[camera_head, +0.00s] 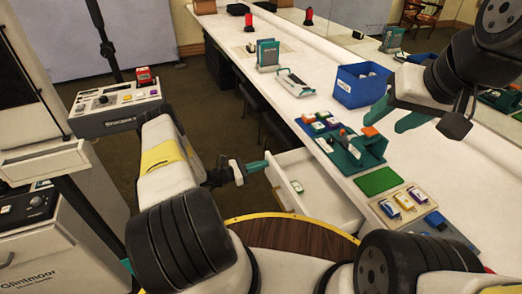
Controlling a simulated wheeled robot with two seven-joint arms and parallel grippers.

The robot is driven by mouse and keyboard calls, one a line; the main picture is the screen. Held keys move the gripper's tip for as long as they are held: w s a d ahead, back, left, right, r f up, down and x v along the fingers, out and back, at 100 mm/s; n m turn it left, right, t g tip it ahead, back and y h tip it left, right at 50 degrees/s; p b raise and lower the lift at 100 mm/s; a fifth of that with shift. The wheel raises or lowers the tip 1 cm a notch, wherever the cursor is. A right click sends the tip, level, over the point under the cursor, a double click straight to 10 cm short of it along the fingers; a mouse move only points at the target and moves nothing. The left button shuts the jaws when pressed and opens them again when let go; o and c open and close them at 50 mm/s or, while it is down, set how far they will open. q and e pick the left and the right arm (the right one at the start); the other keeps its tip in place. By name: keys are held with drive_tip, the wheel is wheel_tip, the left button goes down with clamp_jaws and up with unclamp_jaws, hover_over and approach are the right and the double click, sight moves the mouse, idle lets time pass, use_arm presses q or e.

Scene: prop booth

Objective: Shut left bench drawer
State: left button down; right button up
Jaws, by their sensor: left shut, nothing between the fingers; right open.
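The white bench drawer (331,198) is pulled open from the side of the long white bench (318,98), right of the middle of the head view. A small white and green item (297,187) lies in it. My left gripper (262,165) has teal fingers, is shut and empty, and is at the drawer's outer left end. I cannot tell whether its tips touch the drawer front. My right gripper (396,114) is open and empty above the bench, right of the blue bin.
A blue bin (363,86), a teal holder (358,150), a green mat (378,181) and several small boxes stand on the bench. A grey console (112,109) is at the left. A round wooden top (290,235) lies below the drawer.

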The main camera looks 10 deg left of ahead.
use_arm(q)
drive_tip(key=x, duration=1.7)
drive_tip(key=shift+w+d, duration=0.15)
drive_tip(key=shift+d, duration=0.1)
drive_tip(key=shift+w+d, duration=0.4)
drive_tip(key=shift+d, duration=0.15)
drive_tip(key=shift+w+d+r, duration=0.1)
drive_tip(key=shift+w+d, duration=0.05)
drive_tip(key=shift+d, duration=0.05)
